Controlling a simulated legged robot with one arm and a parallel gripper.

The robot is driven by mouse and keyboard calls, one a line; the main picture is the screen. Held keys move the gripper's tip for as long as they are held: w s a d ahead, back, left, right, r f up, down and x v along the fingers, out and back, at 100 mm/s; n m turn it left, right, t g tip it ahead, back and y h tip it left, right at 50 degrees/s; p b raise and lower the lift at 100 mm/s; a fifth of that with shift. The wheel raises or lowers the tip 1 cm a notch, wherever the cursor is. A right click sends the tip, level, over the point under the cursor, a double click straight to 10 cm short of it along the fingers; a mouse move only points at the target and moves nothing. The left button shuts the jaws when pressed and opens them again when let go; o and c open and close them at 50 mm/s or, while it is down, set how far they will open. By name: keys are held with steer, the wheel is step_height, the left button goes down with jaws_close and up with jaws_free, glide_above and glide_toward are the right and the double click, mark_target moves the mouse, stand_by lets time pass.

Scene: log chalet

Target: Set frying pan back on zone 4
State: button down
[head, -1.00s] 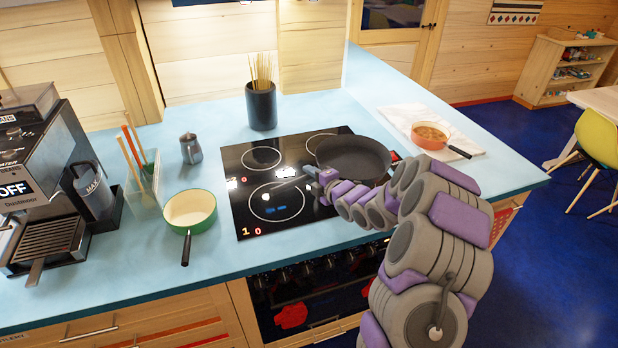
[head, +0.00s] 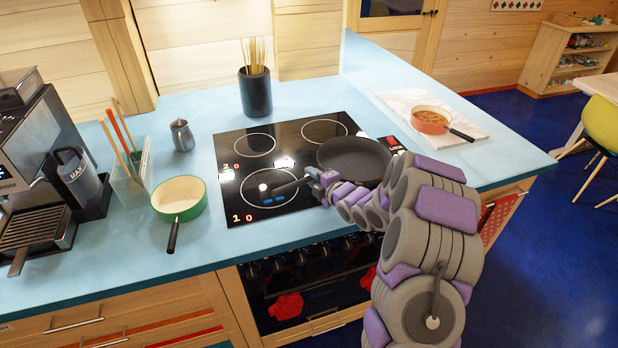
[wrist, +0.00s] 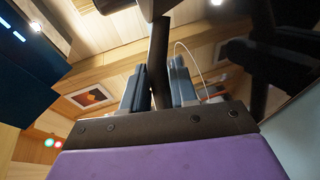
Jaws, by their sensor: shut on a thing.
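The dark frying pan (head: 352,160) is upright and roughly level over the right front part of the black glass cooktop (head: 236,146). I cannot tell whether its base touches the glass. My gripper (head: 318,178) is shut on its handle (head: 290,187), which points left over the front left ring. In the wrist view the dark handle (wrist: 158,60) stands between my gripper's two grey fingers (wrist: 158,92). The back right ring (head: 325,130) shows clear behind the pan. The pan and my arm hide the front right zone and its number; digits 1 and 2 show at the left rings.
A green pot (head: 180,198) stands left of the cooktop, and a utensil holder (head: 131,180) beside it. A dark pasta jar (head: 255,93) stands behind.

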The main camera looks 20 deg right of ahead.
steer(key=shift+r, duration=0.1)
steer(key=shift+a, duration=1)
steer(key=shift+d+f, duration=0.2)
steer(key=shift+d, duration=0.25)
steer(key=c, duration=1.1)
jaws_free()
steer(key=shift+d, duration=0.4)
steer(key=o, duration=0.3)
steer(key=shift+a, duration=0.7)
steer(key=v, duration=0.3)
steer(key=d+p+v, duration=0.1)
steer(key=v, duration=0.5)
steer(key=p+v, duration=0.1)
steer(key=v, duration=0.2)
steer(key=p+v, duration=0.1)
steer(key=v, duration=0.3)
steer(key=shift+s+a, duration=0.15)
steer(key=shift+a, duration=0.25)
steer(key=shift+s+d+r, duration=0.1)
steer(key=shift+s+d, duration=0.15)
steer(key=shift+s, duration=0.25)
